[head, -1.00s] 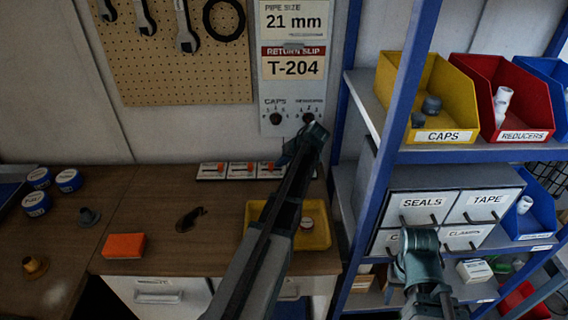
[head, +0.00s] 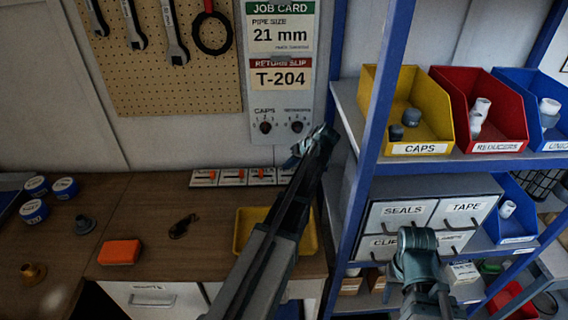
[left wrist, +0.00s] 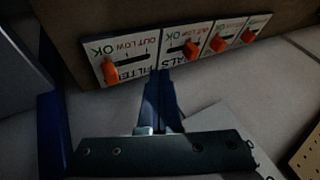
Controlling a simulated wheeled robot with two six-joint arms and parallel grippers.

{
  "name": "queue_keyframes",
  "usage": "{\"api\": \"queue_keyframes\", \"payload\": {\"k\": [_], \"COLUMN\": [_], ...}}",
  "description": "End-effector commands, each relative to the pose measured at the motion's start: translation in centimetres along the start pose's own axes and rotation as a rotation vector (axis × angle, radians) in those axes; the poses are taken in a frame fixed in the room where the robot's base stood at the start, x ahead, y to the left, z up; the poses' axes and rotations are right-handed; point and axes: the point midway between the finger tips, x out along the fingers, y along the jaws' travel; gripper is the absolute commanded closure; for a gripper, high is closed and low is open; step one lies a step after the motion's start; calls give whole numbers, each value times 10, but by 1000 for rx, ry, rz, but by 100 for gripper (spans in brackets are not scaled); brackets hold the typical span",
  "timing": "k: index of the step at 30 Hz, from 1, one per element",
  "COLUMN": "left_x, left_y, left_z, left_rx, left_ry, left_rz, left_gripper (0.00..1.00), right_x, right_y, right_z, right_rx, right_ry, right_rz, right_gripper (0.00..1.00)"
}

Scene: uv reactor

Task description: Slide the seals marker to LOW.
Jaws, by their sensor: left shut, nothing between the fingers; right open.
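A row of white slider cards with orange markers stands at the back of the bench in the head view. In the left wrist view they appear upside down. The seals card (left wrist: 172,62) is second from the left there, its name partly hidden by my gripper. Its orange seals marker (left wrist: 190,49) sits away from the OK end; whether at LOW or OUT I cannot tell. It shows in the head view too (head: 258,178). My left gripper (head: 303,149) is shut and empty; its fingertips (left wrist: 162,82) are near the seals and filters cards. My right gripper (head: 418,240) is open before the drawers.
The filters card (left wrist: 122,60) adjoins the seals card, its marker towards OK. A yellow tray (head: 243,240) lies below my left arm. A blue shelf post (head: 372,130) stands to the right. The orange block (head: 120,252) lies on the bench, left of the tray.

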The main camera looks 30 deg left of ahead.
Motion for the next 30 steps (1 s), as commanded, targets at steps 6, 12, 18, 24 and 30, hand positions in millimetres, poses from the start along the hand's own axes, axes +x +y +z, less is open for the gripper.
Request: {"api": "queue_keyframes", "payload": {"k": [6,12,18,24,30], "left_x": [-37,-50,-52,-51,-51], "left_y": [-2,-1,0,0,0], "left_z": [-2,-1,0,0,0], "left_rx": [1,-1,-1,-1,-1], "left_ry": [0,0,0,0,0], "left_rz": [0,0,0,0,0], "left_gripper": [100,100,100,100,100], "right_x": [-31,-40,-41,-41,-41], "right_y": [3,4,4,4,4], "right_z": [2,2,2,2,2], "right_rx": [0,-1,-1,-1,-1], "right_ry": [0,0,0,0,0], "right_rz": [0,0,0,0,0], "right_gripper": [50,50,50,50,50]}}
